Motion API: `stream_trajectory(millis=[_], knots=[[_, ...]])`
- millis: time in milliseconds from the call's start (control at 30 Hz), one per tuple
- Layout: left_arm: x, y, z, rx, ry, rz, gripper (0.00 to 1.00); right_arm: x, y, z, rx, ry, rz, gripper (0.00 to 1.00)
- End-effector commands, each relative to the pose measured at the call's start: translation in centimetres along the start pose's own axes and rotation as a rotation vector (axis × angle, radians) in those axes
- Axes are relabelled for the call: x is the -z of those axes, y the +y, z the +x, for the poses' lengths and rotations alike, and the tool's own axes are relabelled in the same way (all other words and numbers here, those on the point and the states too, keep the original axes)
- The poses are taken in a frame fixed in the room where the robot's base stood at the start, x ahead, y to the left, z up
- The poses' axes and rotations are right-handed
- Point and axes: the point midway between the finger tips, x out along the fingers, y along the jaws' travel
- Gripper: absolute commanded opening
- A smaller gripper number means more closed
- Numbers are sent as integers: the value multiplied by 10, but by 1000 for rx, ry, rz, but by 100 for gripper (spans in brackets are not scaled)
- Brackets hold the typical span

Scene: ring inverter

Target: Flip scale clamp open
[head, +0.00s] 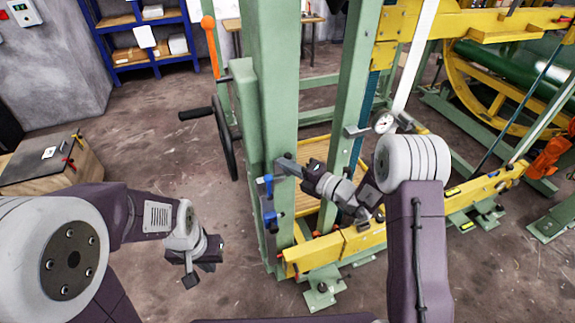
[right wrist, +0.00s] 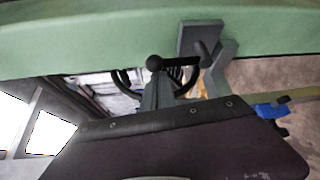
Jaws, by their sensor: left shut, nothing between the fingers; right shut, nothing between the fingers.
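My right gripper (head: 285,166) is at the front green post (head: 272,100) of the frame. It is shut and empty, with its tip close to the post; I cannot tell whether it touches. Blue clamp parts (head: 267,186) sit on the post just below and left of it. In the right wrist view a grey bracket (right wrist: 201,38) lies against the green beam (right wrist: 90,38), beside a dark ball-ended lever (right wrist: 155,64). A blue piece (right wrist: 271,111) shows at the right. I cannot tell which part is the scale clamp. My left gripper (head: 194,279) is shut and empty, low over the floor.
A dial gauge (head: 384,122) is on the frame behind my right arm. A dark handwheel (head: 223,135) stands left of the post. A yellow beam (head: 350,240) runs low across the front. A wooden box (head: 60,175) stands at the left. Floor between box and frame is clear.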

Motion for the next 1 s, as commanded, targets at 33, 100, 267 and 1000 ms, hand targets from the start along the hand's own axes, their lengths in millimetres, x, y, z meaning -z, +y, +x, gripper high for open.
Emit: stream_trajectory(millis=[33, 100, 267, 1000], knots=[[0, 0, 0, 0, 0, 0, 0, 0, 0, 0, -2, 0, 4, 0], [0, 0, 1, 0, 0, 0, 0, -1, -1, -1, -9, -1, 17, 0], [0, 0, 2, 0, 0, 0, 0, -4, 0, -2, -27, -1, 46, 0], [-2, 0, 16, 0, 0, 0, 0, -28, -10, -16, -242, -2, 416, 0]])
